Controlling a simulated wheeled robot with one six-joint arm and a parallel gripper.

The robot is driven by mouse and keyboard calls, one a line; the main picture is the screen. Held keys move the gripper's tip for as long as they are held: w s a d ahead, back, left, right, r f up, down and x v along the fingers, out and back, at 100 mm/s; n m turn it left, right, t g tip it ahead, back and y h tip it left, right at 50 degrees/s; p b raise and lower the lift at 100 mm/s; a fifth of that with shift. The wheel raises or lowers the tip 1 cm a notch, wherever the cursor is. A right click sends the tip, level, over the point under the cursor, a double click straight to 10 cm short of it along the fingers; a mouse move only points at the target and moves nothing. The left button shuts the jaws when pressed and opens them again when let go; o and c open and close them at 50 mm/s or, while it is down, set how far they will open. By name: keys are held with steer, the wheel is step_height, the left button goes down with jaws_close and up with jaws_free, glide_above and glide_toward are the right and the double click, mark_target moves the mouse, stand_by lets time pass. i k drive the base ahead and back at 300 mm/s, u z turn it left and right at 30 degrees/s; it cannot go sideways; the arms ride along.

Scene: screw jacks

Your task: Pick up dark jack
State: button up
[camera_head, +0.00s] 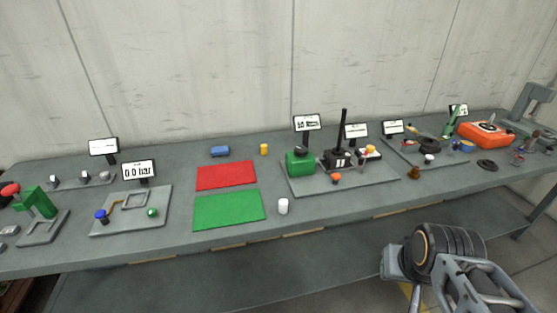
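No single thing is clearly the dark jack at this size. A small dark brown piece (414,173) stands on the bench in front of the right-hand plate. A black device with a tall upright lever (337,157) stands on the middle plate, right of a green block (300,163). The end of my arm (397,263) is at the lower right, in front of the bench and apart from everything on it. Its fingers cannot be made out, and nothing is seen held.
The grey bench (330,219) runs across the view before a concrete wall. A red mat (226,176), a green mat (228,209) and a white cylinder (283,206) lie left of centre. An orange device (486,135) and a black disc (487,165) are at right.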

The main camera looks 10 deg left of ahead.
mark_target(337, 158)
steer(key=u, duration=0.5)
steer(key=i, duration=1)
